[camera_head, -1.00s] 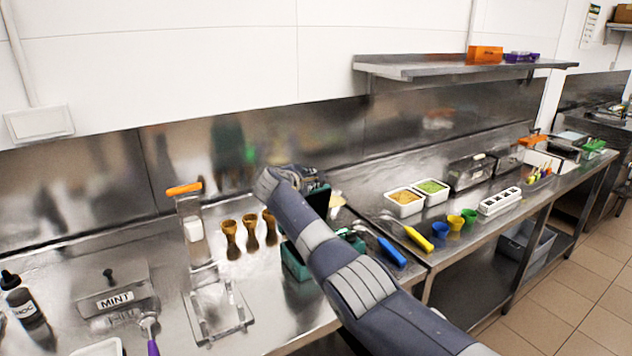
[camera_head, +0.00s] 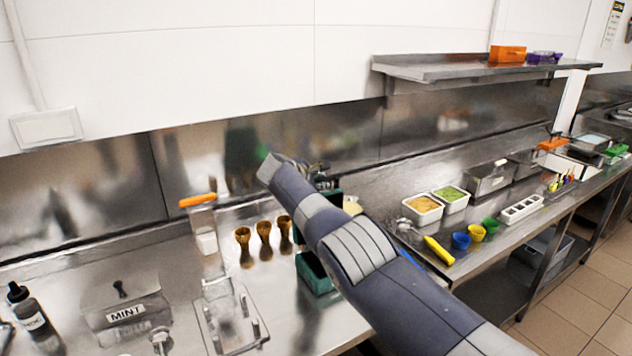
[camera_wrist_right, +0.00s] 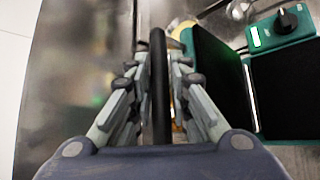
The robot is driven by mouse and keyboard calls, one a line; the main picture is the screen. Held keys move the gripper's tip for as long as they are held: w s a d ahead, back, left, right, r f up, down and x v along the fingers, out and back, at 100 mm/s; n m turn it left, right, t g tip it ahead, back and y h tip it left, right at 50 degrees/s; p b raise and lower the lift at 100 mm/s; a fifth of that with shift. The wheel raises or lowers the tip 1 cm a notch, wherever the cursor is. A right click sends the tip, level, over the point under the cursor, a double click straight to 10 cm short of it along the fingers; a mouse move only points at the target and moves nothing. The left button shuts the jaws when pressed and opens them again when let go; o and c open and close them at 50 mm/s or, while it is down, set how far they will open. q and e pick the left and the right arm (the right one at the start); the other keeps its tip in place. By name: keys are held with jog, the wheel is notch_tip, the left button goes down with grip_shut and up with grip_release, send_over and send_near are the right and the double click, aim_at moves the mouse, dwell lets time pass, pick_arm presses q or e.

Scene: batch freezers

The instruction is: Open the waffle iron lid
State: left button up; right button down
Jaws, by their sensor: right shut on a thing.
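The waffle iron (camera_head: 315,272) is a teal appliance on the steel counter, partly hidden behind my right arm. Its dark lid with teal edges (camera_head: 331,200) stands raised at the back of the body. In the right wrist view, two dark panels with teal edges meet at a hinge line (camera_wrist_right: 251,92), beside a black knob (camera_wrist_right: 287,20) and a lit green display. My right gripper (camera_wrist_right: 158,75) is shut on a black bar-like handle (camera_wrist_right: 158,110). In the head view the gripper (camera_head: 318,168) is mostly hidden behind its own wrist. My left gripper is not in view.
Waffle cones (camera_head: 264,240) stand left of the iron, beside a clear press-like stand (camera_head: 230,318) and a MINT container (camera_head: 125,308). Right of my arm are topping tubs (camera_head: 423,209), a yellow-handled scoop (camera_head: 438,250) and coloured cups (camera_head: 461,241). A shelf (camera_head: 480,68) hangs above.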

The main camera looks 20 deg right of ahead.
dwell(0.3)
jog(key=c, duration=1.6)
grip_release()
jog(key=shift+s+d, duration=0.1)
jog(key=shift+s+a+r, duration=0.2)
jog(key=shift+a+r, duration=0.15)
jog(key=shift+a, duration=0.15)
jog(key=v, duration=1)
jog(key=shift+s+a, duration=0.2)
jog(key=shift+s, duration=0.15)
jog(key=shift+r, duration=0.1)
